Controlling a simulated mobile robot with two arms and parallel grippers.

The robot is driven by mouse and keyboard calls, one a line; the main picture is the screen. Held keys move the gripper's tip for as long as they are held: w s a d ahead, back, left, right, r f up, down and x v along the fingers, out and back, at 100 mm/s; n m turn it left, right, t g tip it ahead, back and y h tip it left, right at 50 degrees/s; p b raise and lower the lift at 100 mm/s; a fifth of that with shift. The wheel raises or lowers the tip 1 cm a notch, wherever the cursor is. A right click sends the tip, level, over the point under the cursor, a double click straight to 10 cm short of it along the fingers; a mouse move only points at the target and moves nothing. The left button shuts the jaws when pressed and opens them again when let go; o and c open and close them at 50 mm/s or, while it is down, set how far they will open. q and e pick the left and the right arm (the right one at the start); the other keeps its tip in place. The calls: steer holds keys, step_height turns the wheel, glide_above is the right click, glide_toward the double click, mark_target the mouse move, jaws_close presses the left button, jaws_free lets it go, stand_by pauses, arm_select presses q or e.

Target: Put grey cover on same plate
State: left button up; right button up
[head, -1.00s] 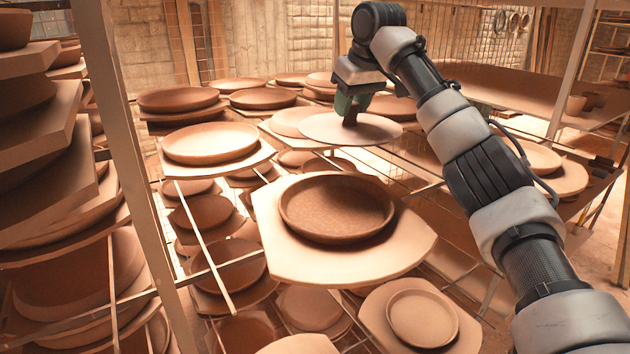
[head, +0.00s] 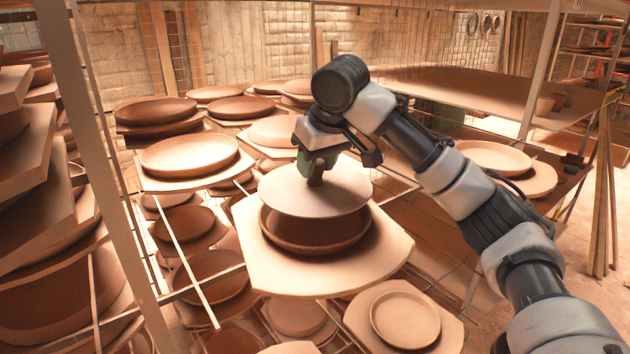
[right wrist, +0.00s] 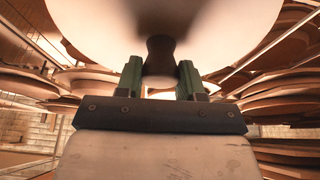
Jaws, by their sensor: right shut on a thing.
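The cover (head: 342,194) is a thin, pale grey-beige disc with a dark knob. My right gripper (head: 316,172) is shut on this knob from above. In the right wrist view the knob (right wrist: 160,58) sits between the green fingers, with the disc (right wrist: 210,25) beyond it. In the head view the cover overlaps the far part of a brown round plate (head: 305,238), whose near rim and inside stay visible. The cover looks raised above the plate; its far edge hides the plate's back. The plate lies on a pale angular board (head: 375,255). My left gripper is not in view.
Another plate (head: 190,154) on a board stands at left, with several more behind. A smaller plate (head: 405,318) lies lower at front right. A metal rack post (head: 98,160) stands at left. Stacked boards (head: 40,180) fill the left edge.

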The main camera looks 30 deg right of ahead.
mark_target(317, 182)
steer(key=shift+s+a+f, duration=0.3)
steer(key=shift+s, duration=0.15)
step_height(317, 182, down, 3)
steer(key=shift+f+p, duration=0.1)
steer(key=shift+p, duration=0.9)
steer(key=shift+w+f, duration=0.1)
steer(key=shift+f, duration=0.3)
steer(key=o, duration=1)
